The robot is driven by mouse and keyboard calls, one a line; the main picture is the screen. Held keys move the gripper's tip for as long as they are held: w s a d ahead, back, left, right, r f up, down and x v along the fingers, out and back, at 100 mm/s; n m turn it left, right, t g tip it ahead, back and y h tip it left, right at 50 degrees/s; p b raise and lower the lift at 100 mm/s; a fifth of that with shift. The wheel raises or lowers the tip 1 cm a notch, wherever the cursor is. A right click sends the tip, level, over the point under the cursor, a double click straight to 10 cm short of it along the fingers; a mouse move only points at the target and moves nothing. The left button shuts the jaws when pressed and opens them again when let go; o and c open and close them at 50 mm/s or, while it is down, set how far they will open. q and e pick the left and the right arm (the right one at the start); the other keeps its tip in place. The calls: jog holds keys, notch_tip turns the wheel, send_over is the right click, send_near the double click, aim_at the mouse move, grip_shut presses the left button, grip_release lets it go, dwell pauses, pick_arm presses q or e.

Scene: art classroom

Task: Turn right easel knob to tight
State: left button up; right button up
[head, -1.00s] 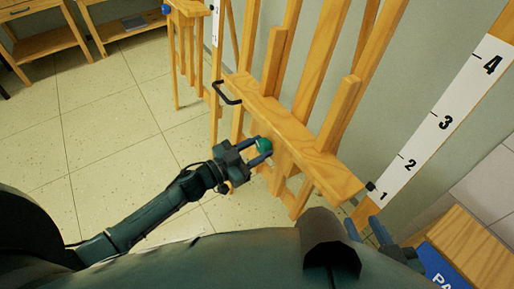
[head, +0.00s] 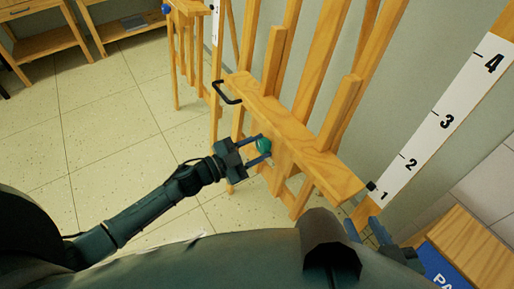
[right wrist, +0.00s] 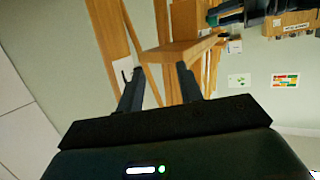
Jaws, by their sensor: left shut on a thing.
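The green round knob (head: 264,146) sits at the front of the right wooden easel (head: 310,150), just below its ledge. My left gripper (head: 258,149) is shut on this knob, one finger on each side of it. My right gripper (head: 372,230) is low at the right in the head view, partly hidden by my body. In the right wrist view, its two fingers (right wrist: 159,85) stand apart with nothing between them. Part of the easel (right wrist: 172,51) shows beyond the fingers. I cannot tell how tight the knob is.
A black handle (head: 226,93) and a small black fitting (head: 371,187) are at the ledge's ends. A white number strip (head: 440,125) runs beside the easel. A blue sign (head: 440,268) is at lower right. Another easel with a blue knob (head: 167,9) stands behind. The floor at left is clear.

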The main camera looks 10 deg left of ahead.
pick_arm(q)
jog(key=m+g, duration=0.1)
jog(key=m, duration=0.4)
jog(key=shift+a, duration=0.1)
jog(key=m+g, duration=0.1)
jog(key=m, duration=0.5)
jog(key=shift+w+r+h, duration=0.1)
jog(key=shift+h, duration=0.2)
jog(key=m+g, duration=0.1)
jog(key=m, duration=0.3)
jog(key=shift+r+m, duration=0.1)
jog(key=shift+m, duration=0.3)
jog(key=shift+m+y, duration=0.6)
jog(key=shift+m, duration=1.4)
jog(key=o, duration=1)
jog(key=shift+a, duration=0.1)
